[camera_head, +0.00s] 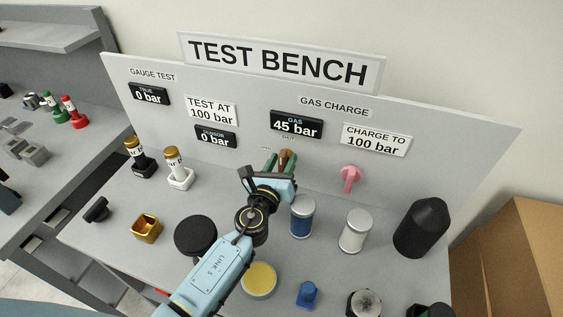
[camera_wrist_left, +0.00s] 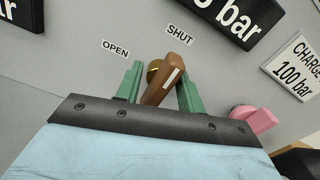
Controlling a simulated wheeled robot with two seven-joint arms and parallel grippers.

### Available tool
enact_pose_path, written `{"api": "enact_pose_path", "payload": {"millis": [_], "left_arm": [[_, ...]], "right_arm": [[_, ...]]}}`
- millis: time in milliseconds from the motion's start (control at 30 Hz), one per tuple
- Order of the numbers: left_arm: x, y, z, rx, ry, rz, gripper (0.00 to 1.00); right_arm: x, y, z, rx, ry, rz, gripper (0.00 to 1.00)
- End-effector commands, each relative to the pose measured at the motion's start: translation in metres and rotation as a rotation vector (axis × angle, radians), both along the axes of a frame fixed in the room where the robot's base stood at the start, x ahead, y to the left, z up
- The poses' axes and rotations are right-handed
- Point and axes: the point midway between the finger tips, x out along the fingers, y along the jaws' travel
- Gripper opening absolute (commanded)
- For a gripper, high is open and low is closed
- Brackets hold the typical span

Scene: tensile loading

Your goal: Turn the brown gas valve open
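The brown gas valve handle (camera_wrist_left: 167,78) stands out from the panel, tilted up and right towards the SHUT label (camera_wrist_left: 180,34). The OPEN label (camera_wrist_left: 116,48) is to its left. The handle also shows in the head view (camera_head: 287,158), partly hidden by my left gripper (camera_head: 281,162). In the left wrist view my left gripper (camera_wrist_left: 158,88) has its green fingers on both sides of the handle. A gap shows on the left; the right finger is close against it, and contact is unclear. The gas display (camera_head: 296,124) reads 45 bar. My right gripper is out of view.
A pink handle (camera_head: 350,177) sits on the panel to the right. Blue (camera_head: 302,217) and white (camera_head: 356,231) cylinders and a black bottle (camera_head: 422,228) stand on the bench. Two small gauge-topped fittings (camera_head: 179,168) stand at left. A black disc (camera_head: 195,236) lies beside my left arm.

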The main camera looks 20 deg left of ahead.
Motion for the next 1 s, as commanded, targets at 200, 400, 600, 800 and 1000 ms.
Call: {"api": "enact_pose_path", "payload": {"millis": [200,400,600,800,1000], "left_arm": [[0.0000,0.0001,-0.0001,-0.001,0.000,0.000,0.37],[-0.0002,0.0003,-0.0002,0.000,0.000,0.001,0.11],[-0.0003,0.0004,-0.0002,-0.001,0.000,0.001,0.00],[-0.0003,0.0004,-0.0003,-0.014,0.001,0.001,0.00],[-0.0002,0.0010,-0.0008,-0.085,0.002,0.001,0.00]], "right_arm": [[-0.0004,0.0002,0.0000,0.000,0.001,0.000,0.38],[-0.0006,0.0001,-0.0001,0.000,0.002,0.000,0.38],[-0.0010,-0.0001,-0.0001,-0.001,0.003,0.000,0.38],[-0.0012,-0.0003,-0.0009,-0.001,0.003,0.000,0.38],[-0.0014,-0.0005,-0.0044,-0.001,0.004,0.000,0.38]]}}
